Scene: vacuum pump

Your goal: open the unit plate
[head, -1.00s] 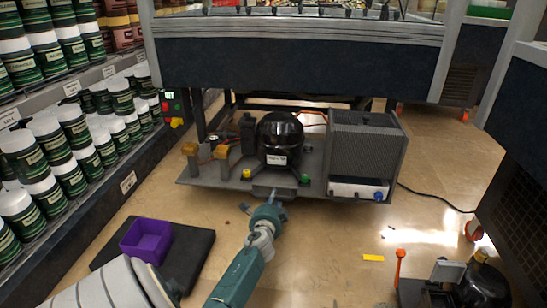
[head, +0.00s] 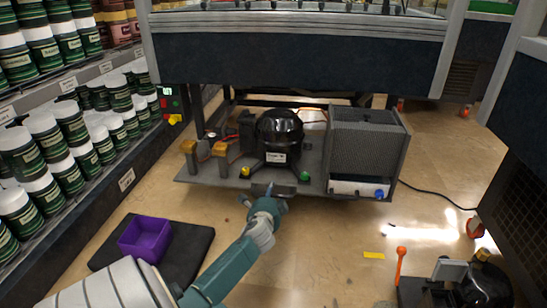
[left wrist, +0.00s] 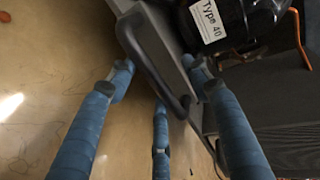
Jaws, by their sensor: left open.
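The unit plate (head: 212,174) is a flat grey slab low under the dark cabinet. It carries a black compressor (head: 279,134), which shows a "Type 40" label in the left wrist view (left wrist: 236,22). A dark bar handle (left wrist: 150,58) sticks out from the plate's front edge. My left gripper (head: 264,192) is at the front middle of the plate, by the handle. In the left wrist view its blue fingers (left wrist: 158,82) are spread, with the handle between them. I cannot tell whether any finger touches it. My right gripper is not in view.
A grey finned box (head: 365,143) stands on the plate's right side. A purple bin (head: 145,239) sits on a black mat (head: 195,250) at the left. Another black compressor (head: 484,284) and an orange-handled tool (head: 401,262) are at lower right. Shelves of jars line the left.

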